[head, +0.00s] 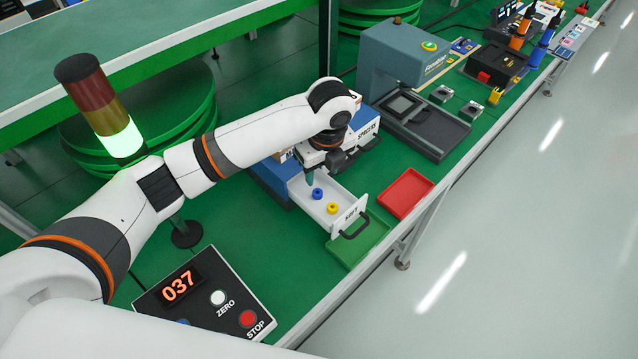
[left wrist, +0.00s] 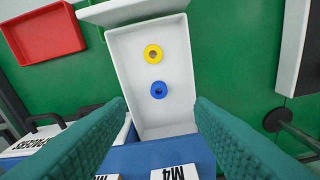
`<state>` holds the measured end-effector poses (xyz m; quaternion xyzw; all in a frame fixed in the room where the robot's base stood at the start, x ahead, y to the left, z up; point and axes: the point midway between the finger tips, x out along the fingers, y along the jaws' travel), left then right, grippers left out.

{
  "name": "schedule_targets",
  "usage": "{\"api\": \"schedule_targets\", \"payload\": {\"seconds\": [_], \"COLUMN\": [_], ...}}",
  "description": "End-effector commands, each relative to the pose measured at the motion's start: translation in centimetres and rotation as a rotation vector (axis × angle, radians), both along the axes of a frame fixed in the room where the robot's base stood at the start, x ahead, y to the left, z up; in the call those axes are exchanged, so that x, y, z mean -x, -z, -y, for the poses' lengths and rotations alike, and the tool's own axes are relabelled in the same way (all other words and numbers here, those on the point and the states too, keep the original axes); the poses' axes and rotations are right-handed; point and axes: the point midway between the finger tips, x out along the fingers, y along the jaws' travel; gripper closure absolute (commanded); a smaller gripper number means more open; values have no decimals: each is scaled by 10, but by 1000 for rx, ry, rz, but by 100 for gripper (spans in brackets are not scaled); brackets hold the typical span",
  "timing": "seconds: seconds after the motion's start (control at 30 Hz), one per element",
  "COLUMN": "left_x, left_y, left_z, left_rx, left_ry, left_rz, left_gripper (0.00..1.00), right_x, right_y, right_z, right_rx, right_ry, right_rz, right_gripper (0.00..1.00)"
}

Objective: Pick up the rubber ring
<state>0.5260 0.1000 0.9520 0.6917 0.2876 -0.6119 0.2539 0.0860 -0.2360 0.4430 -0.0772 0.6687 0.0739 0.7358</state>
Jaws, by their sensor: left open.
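Two small rings lie in an open white drawer (head: 338,195), one blue (head: 317,194) and one yellow (head: 333,208). I cannot tell which is the rubber ring. In the left wrist view the yellow ring (left wrist: 153,54) lies toward the drawer's front and the blue ring (left wrist: 159,90) nearer my fingers. My right gripper is not in view.
The drawer comes out of a blue cabinet (head: 268,180). A red tray (head: 405,193) and a green tray (head: 360,245) lie near the bench edge. A grey machine (head: 392,60) stands behind. A control panel (head: 205,300) reading 037 and a signal tower (head: 100,105) are at left.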

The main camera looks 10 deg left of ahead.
Motion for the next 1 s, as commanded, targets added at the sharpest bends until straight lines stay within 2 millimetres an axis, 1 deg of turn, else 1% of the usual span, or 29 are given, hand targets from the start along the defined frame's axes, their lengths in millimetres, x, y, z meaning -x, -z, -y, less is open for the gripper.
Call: {"api": "schedule_targets", "payload": {"seconds": [0.03, 0.1, 0.2, 0.27, 0.37, 0.43, 0.53, 0.6, 0.7, 0.8, 0.97, 1.0], "left_x": [0, -1, -3, -4, -5, -6, -10, -11, -12, -13, -13, -13], "left_y": [9, 20, 32, 36, 42, 50, 65, 76, 86, 89, 89, 89], "left_z": [-2, -3, -3, -4, -4, -5, -7, -8, -9, -9, -9, -9], "left_rx": [-2, -2, -1, -1, -1, -3, -2, -2, -1, -1, -1, -1], "left_ry": [-4, -1, -2, -2, -2, -2, -3, -2, -1, -1, -1, -1], "left_rz": [-5, -3, -2, -1, -1, -3, -3, -2, -1, 1, 1, 1], "left_gripper": [51, 51, 51, 51, 51, 51, 51, 51, 51, 51, 51, 55], "right_x": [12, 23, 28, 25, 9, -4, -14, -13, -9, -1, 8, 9], "right_y": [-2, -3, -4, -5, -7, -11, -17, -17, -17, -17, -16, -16], "right_z": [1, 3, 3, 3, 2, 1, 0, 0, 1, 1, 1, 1], "right_rx": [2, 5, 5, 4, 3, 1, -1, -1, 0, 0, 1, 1], "right_ry": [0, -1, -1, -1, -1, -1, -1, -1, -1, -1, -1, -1], "right_rz": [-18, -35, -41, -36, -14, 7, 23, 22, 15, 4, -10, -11], "right_gripper": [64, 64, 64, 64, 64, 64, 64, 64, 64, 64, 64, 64]}}
